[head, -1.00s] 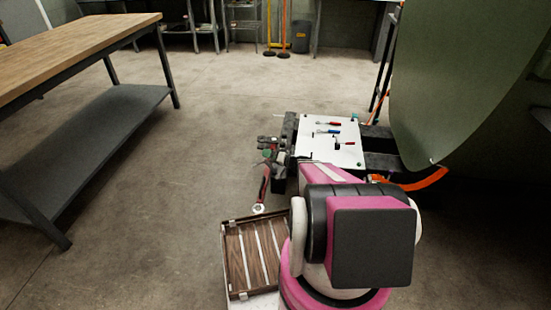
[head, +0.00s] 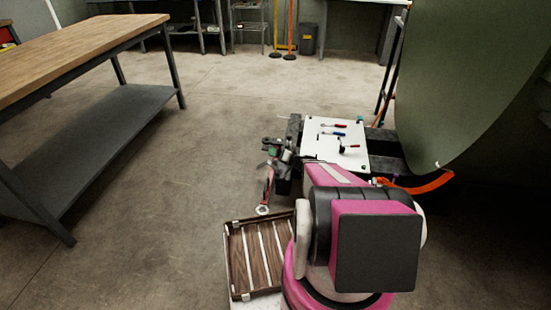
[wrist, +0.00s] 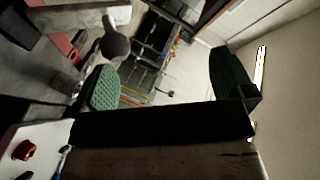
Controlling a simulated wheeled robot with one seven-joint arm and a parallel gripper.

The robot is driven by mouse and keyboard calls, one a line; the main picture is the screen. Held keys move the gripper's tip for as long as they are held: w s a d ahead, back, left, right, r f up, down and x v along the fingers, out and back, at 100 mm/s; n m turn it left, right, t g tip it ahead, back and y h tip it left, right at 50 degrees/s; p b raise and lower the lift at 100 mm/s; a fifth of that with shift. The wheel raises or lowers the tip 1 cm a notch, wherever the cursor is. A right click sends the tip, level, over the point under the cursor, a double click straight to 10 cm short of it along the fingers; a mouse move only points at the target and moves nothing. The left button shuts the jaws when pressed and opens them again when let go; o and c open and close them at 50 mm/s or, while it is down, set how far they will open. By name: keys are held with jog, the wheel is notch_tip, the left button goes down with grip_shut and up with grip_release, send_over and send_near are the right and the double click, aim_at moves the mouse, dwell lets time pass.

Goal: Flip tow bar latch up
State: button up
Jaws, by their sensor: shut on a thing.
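The red tow bar (head: 267,187) with a pale ring at its near end shows in the head view, left of the cart. My gripper (head: 274,152) is at its far end, beside the dark edge of the cart. In the wrist view my gripper (wrist: 166,82) shows two green-padded fingers with a wide gap between them. A grey rounded knob (wrist: 115,44) on a short stem is close to the left finger. What the jaws bear on is not clear, and I cannot make out the latch for sure.
The cart's white top (head: 318,152) carries several small tools. A wooden slatted tray (head: 228,262) lies in front of it. A large green curved panel (head: 465,70) hangs at the right above an orange part (head: 425,186). A workbench (head: 75,55) stands left, with clear floor between.

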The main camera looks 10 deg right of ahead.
jog(key=shift+s+d+r, duration=0.15)
jog(key=shift+s+r, duration=0.35)
jog(key=shift+r, duration=0.25)
jog(key=c, duration=0.5)
jog(key=shift+s+d+r, duration=0.35)
jog(key=shift+d+r, duration=0.55)
jog(key=shift+d, duration=0.25)
jog(key=shift+s+d+r, duration=0.4)
jog(key=shift+d+r, duration=0.45)
jog(key=shift+d, duration=0.3)
jog(key=shift+s+d+r, duration=0.35)
jog(key=shift+d+r, duration=0.55)
jog(key=shift+d, duration=0.25)
jog(key=shift+c, duration=0.2)
